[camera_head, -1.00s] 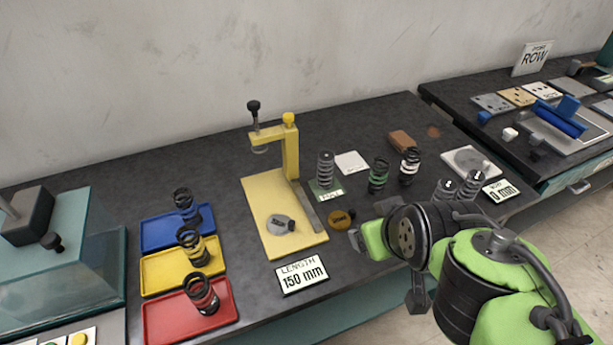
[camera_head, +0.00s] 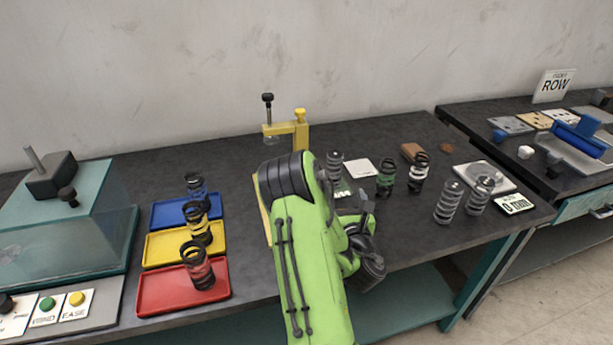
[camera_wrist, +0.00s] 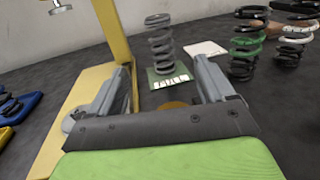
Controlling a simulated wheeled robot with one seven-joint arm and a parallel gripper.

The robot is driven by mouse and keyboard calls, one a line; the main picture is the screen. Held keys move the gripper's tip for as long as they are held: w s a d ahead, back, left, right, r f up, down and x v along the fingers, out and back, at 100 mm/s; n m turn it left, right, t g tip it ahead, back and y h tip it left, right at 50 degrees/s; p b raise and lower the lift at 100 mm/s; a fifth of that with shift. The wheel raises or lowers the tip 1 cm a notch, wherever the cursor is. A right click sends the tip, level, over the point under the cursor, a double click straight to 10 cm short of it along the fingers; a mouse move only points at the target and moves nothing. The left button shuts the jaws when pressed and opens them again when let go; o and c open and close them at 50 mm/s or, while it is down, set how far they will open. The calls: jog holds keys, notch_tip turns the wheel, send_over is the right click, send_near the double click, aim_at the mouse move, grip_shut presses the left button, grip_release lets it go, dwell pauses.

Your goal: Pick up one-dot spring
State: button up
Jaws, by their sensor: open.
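Two bare grey springs (camera_head: 450,202) (camera_head: 476,197) stand upright at the right of the bench, with dark marks on their tops; I cannot count any dots. Another grey spring (camera_head: 335,165) stands on a green labelled pad (camera_wrist: 168,80); it also shows ahead in the wrist view (camera_wrist: 160,45). A green-banded spring (camera_head: 386,178) and a white-banded spring (camera_head: 418,172) stand between. My gripper (camera_wrist: 168,88) is open and empty, its fingers spread short of the green pad and touching no spring. In the head view my arm hides most of the gauge base.
A yellow gauge stand (camera_head: 301,132) rises close to my gripper's left. Blue (camera_head: 213,207), yellow (camera_head: 155,250) and red (camera_head: 150,295) trays hold banded springs. A white card (camera_head: 361,168) lies behind.

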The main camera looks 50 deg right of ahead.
aim_at(336, 167)
jog(key=p+x, duration=0.2)
jog(key=x, duration=0.1)
jog(key=p+x, duration=0.2)
jog(key=x, duration=0.2)
jog(key=p+x, duration=0.2)
jog(key=x, duration=0.2)
jog(key=shift+r, duration=0.25)
jog(key=p+x, duration=0.3)
jog(key=x, duration=0.1)
jog(key=shift+w+d+f, duration=0.1)
jog(key=shift+w+d, duration=0.1)
jog(key=c, duration=1.2)
